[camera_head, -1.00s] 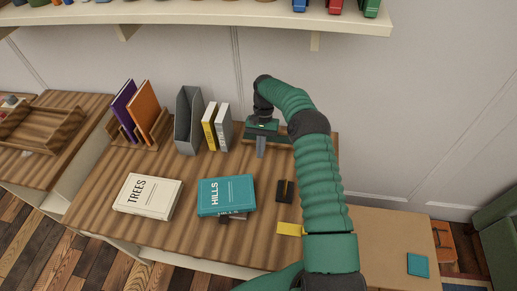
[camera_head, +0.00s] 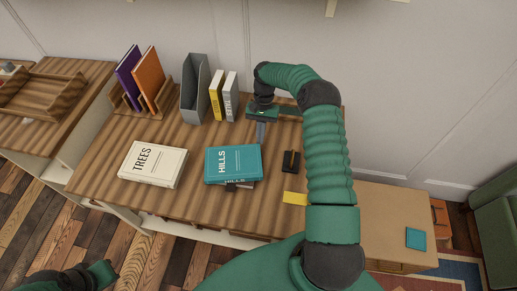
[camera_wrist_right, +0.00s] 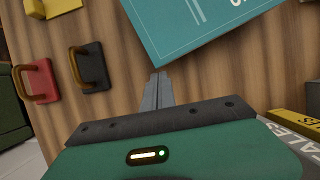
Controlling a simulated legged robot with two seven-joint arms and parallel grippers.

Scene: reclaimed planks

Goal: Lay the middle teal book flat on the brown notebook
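The teal book (camera_head: 233,163), titled HILLS, lies flat mid-table; part of it shows at the top of the right wrist view (camera_wrist_right: 195,25). A narrow dark edge (camera_head: 240,187) shows beneath its front; I cannot tell whether this is the brown notebook, which I cannot otherwise make out. My right gripper (camera_head: 260,131) points down behind the book, apart from it. In the right wrist view its fingers (camera_wrist_right: 158,88) are together with nothing between them. My left arm enters at the lower left, with a green end part (camera_head: 103,272); its fingers cannot be made out.
A cream TREES book (camera_head: 153,164) lies left of the teal one. Behind stand a grey file holder (camera_head: 194,90), yellow and white books (camera_head: 223,97) and a wooden rack (camera_head: 127,105).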

